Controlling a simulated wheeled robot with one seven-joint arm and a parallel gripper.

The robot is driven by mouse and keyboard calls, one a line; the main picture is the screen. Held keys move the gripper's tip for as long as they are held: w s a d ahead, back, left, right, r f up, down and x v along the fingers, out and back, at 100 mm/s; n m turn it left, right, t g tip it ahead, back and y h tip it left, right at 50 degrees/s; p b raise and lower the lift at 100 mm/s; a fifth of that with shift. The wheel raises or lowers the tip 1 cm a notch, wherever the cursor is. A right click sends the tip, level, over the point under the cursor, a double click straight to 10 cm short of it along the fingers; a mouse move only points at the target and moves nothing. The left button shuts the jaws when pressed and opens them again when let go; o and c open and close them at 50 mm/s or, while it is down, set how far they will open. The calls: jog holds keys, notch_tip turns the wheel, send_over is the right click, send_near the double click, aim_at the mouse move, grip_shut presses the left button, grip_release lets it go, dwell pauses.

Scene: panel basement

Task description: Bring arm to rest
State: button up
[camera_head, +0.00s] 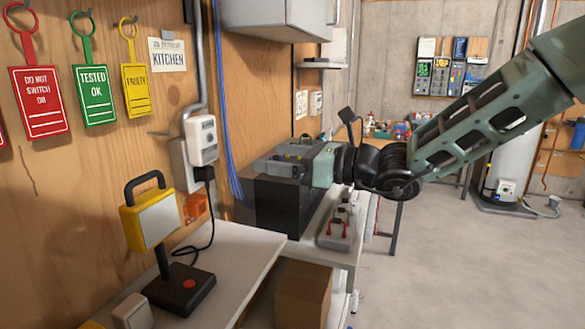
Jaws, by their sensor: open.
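My arm (490,110) reaches in from the upper right, and its grey-green end points left toward the wooden panel. My gripper (268,162) is at the arm's far end, in front of the panel and over a black box (285,208) on the bench. Its two dark fingers look apart, with nothing seen between them. I cannot tell whether the gripper touches the box.
A yellow work lamp (149,220) stands on the white bench (235,250), plugged into a wall socket unit (200,140). Red, green (94,95) and yellow tags hang left. A cardboard box (302,292) sits below. Floor (460,260) at right is clear.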

jog(key=s+f+n+g+h, duration=0.3)
jog(key=s+f+n+g, duration=0.15)
jog(key=s+n, duration=0.4)
jog(key=s+f+n+g+h, duration=0.3)
jog(key=s+f+n+g, duration=0.15)
jog(key=s, duration=0.75)
jog(key=s+d+f+n+t+h, duration=0.1)
jog(key=s+d+f+n+h, duration=0.3)
jog(key=d+n, duration=0.4)
jog(key=s+d+f+n+t+h, duration=0.2)
jog(key=s+d+f+n+h, duration=0.2)
jog(key=s+d+n+h, duration=0.2)
jog(key=d+n, duration=0.2)
jog(key=d, duration=0.1)
jog(key=shift+s+n, duration=0.3)
jog(key=shift+s, duration=0.05)
jog(key=shift+a, duration=0.1)
